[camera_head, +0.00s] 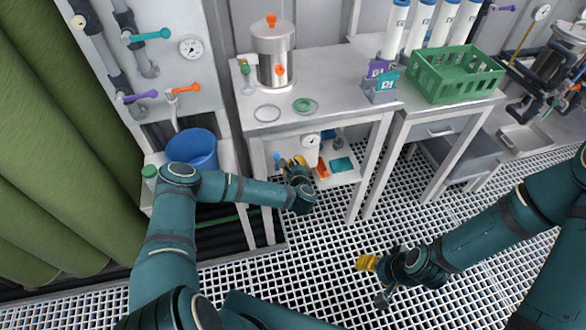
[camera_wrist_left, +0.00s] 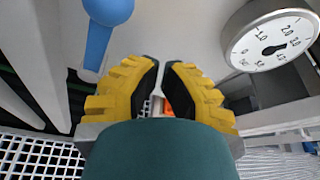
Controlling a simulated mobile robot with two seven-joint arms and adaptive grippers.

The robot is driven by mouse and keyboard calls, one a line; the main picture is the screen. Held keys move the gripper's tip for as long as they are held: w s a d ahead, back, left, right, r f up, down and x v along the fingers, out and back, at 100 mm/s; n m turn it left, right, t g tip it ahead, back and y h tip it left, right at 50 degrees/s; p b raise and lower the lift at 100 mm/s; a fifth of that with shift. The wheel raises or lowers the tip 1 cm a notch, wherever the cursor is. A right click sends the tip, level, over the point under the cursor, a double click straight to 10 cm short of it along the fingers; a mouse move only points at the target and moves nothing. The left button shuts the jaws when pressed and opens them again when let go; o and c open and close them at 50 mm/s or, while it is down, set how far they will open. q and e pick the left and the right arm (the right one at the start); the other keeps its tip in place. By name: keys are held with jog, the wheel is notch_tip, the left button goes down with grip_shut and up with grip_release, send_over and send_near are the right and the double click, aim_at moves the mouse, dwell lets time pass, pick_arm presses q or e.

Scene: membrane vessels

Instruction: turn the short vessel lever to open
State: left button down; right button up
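The short steel vessel (camera_head: 273,55) stands on the bench, with orange parts on its lid and front. On the shelf below are a blue handle (camera_head: 277,158) and an orange part (camera_head: 321,168); I cannot tell which one is the vessel's lever. The blue handle hangs close at the upper left in the left wrist view (camera_wrist_left: 100,38). My left gripper (camera_head: 294,161) is under the bench beside these parts. Its yellow fingers (camera_wrist_left: 161,78) are nearly together, with a bit of orange (camera_wrist_left: 167,107) showing in the narrow gap. I see no clear hold. My right gripper (camera_head: 368,264) is over the grating, apart from the bench.
A dial gauge (camera_head: 312,140) is close to my left gripper, and at the upper right in the left wrist view (camera_wrist_left: 272,40). Bench legs (camera_head: 370,165) stand to the right. A blue bucket (camera_head: 192,149) is at left. A green crate (camera_head: 455,75) stands on the right bench.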

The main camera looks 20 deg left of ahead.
pick_arm(q)
jog(key=shift+w+d+f, duration=0.1)
jog(key=shift+w+d, duration=0.1)
jog(key=shift+d, duration=0.2)
jog(key=s+d+p, duration=0.1)
jog(key=s+d, duration=0.2)
jog(key=s, duration=0.6)
jog(key=shift+s+p, duration=0.4)
pick_arm(e)
jog(key=shift+v, duration=0.9)
